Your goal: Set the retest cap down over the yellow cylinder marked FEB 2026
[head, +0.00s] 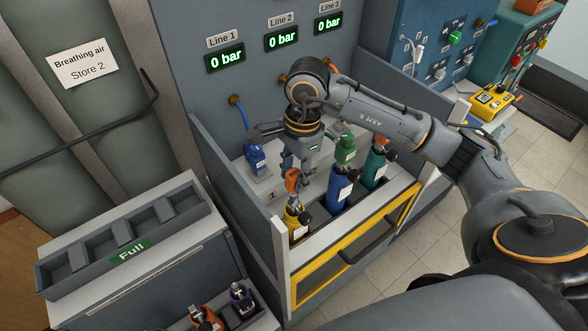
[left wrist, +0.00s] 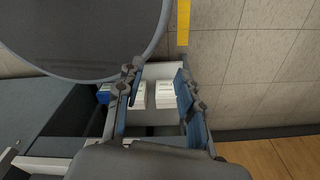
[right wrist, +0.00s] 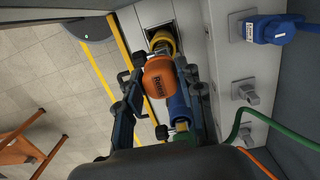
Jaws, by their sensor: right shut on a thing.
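The orange retest cap (head: 292,179) is held in my right gripper (head: 297,170), just above the yellow cylinder (head: 297,222) in the front left slot of the bench. In the right wrist view the cap (right wrist: 160,78) shows its "Retest" lettering between the fingers, and the yellow cylinder's neck (right wrist: 162,42) shows partly behind it. I cannot tell whether cap and cylinder touch. The cylinder's label is too small to read. My left gripper (left wrist: 156,90) shows only in its wrist view, with its fingers apart and nothing between them.
A blue cylinder (head: 340,189) and a teal cylinder (head: 375,168) stand right of the yellow one. Low side walls and a yellow-framed front (head: 330,265) bound the bench. An empty "Full" rack (head: 125,250) stands at left. Three displays above read 0 bar.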

